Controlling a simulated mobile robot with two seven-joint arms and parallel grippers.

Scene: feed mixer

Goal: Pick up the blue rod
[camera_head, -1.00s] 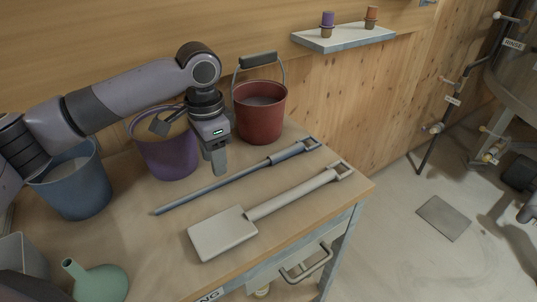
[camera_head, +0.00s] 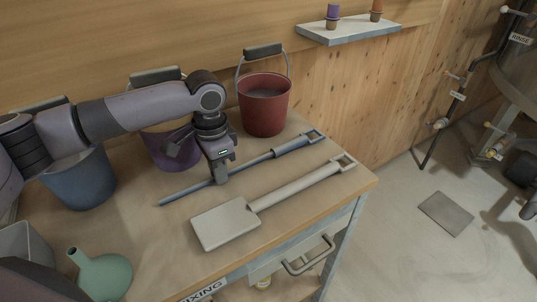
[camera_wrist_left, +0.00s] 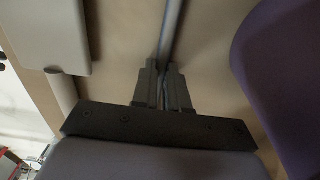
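The blue rod (camera_head: 262,158) is long and thin, with a thicker sleeve and a loop handle at its far right end. It lies diagonally across the wooden table. My left gripper (camera_head: 221,181) points down at the rod's middle part, near the table top. In the left wrist view the rod (camera_wrist_left: 172,28) runs in between the two fingers of the left gripper (camera_wrist_left: 163,70). The fingers are close together, one on each side of the rod, and look shut on it. My right gripper is not in view.
A pale shovel (camera_head: 227,223) lies in front of the rod. A red bucket (camera_head: 264,104), a purple bucket (camera_head: 174,152) and a blue bucket (camera_head: 80,181) stand behind and left. A green funnel (camera_head: 104,275) sits at front left. A drawer handle (camera_head: 308,257) sticks out below the table.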

